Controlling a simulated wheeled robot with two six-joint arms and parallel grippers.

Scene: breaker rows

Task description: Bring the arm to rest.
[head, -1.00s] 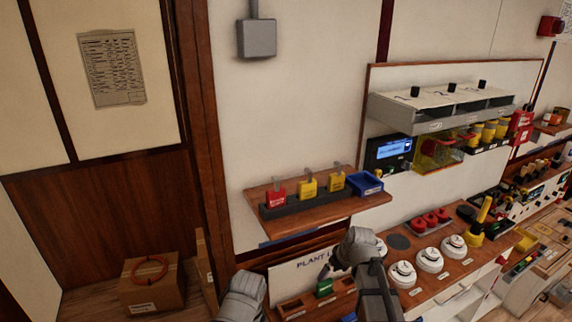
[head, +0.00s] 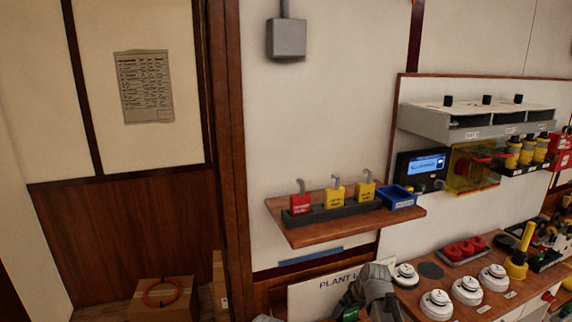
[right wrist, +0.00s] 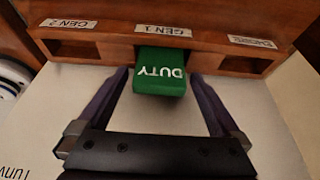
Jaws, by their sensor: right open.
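My right gripper (right wrist: 160,76) is open in the right wrist view, with one dark finger on each side of a green block (right wrist: 163,80) marked DUTY. The fingers look clear of the block's sides. The block sits in the GEN 1 slot of a wooden rack (right wrist: 95,28). In the head view my right arm is at the bottom edge, by the plant sign (head: 325,288), and its fingers are mostly hidden. A bit of green shows beside it. Only a sliver of what looks like my left arm shows at the bottom edge; its gripper is out of view.
A wooden shelf (head: 318,236) with red and yellow padlocks and a blue bin (head: 397,197) is above my right arm. To the right is a bench with white round detectors (head: 467,290). A cardboard box (head: 150,309) stands at lower left.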

